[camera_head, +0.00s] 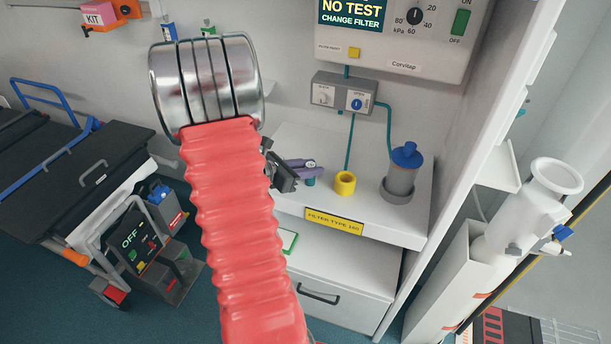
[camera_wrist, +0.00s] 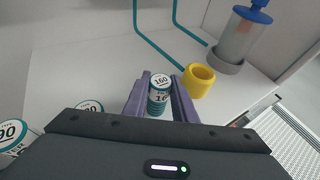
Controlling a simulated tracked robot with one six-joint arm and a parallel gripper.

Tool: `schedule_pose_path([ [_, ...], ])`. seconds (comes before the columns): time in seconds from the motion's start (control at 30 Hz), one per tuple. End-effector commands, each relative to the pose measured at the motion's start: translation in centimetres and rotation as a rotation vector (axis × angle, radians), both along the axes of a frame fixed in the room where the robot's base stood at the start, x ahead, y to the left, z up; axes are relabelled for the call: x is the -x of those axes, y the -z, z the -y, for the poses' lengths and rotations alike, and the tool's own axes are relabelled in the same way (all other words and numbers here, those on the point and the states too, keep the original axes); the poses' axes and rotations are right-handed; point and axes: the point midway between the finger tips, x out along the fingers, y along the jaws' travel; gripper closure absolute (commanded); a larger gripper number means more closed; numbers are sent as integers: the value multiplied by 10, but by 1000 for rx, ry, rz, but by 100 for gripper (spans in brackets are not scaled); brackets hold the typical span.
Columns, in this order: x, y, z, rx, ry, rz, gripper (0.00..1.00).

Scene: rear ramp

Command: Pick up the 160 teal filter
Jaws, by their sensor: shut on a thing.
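The 160 teal filter (camera_wrist: 159,101) is a small white-and-teal cylinder with "160" on its top. In the wrist view it stands between the two purple fingers of my gripper (camera_wrist: 158,79), which are shut on it. In the head view my gripper (camera_head: 301,165) is over the white counter, and a small teal part of the filter (camera_head: 310,181) shows just under the fingers. The rest of it is hidden there. I cannot tell whether its base touches the counter.
A yellow ring (camera_head: 344,183) stands close right of my gripper, then a blue-capped clear cylinder (camera_head: 401,172). Other labelled filters (camera_wrist: 89,107) are at left in the wrist view. A "FILTER TYPE 160" label (camera_head: 334,221) marks the counter's front edge. A valve box (camera_head: 343,95) hangs behind.

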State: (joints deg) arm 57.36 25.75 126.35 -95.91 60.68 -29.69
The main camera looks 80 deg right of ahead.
Motion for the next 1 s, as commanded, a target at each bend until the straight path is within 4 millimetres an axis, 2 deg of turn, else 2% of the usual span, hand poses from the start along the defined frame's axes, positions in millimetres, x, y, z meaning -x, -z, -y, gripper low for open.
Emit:
schedule_pose_path([
  [0.23, 0, 0, 0, 0, 0, 0, 98],
  [0.57, 0, -3, 0, 1, -1, 1, 98],
  [0.77, 0, -19, 0, 3, 1, 3, 98],
  [1.0, 0, -54, 0, 5, 0, 3, 98],
])
